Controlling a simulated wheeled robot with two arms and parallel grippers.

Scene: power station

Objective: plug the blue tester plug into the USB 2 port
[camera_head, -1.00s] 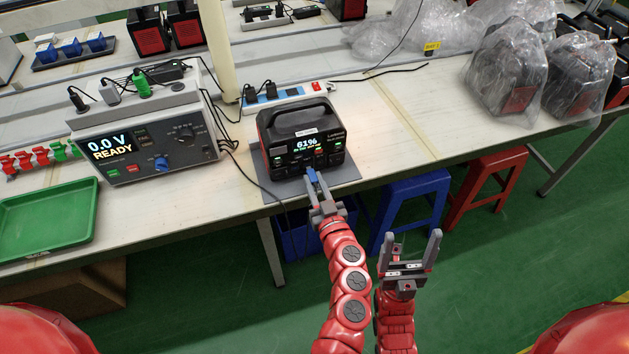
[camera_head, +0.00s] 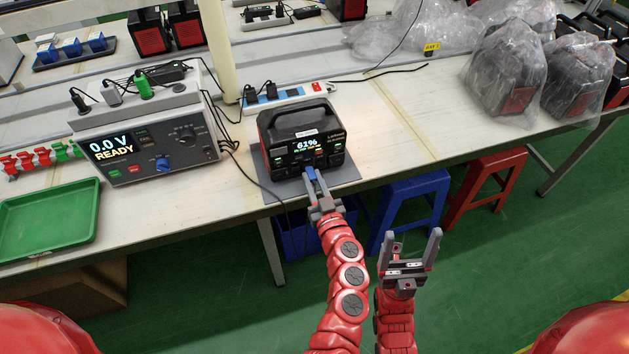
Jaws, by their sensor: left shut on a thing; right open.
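The blue tester plug (camera_head: 310,173) is held in my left gripper (camera_head: 316,186), which is shut on it. The plug is at the lower front of the black power station (camera_head: 300,142), whose lit display reads 61%. I cannot tell whether the plug touches the front or sits in a port. The USB 2 port cannot be made out at this size; the gripper and plug cover part of the front's lower edge. My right gripper (camera_head: 411,247) is open and empty, in front of the table and low to the right, away from the power station.
The power station stands on a grey mat (camera_head: 347,172) near the table's front edge. A tester box (camera_head: 150,145) reading 0.0 V READY stands left, beyond a cable. A green tray (camera_head: 48,222) lies further left. Blue (camera_head: 412,200) and red (camera_head: 487,185) stools stand below the table.

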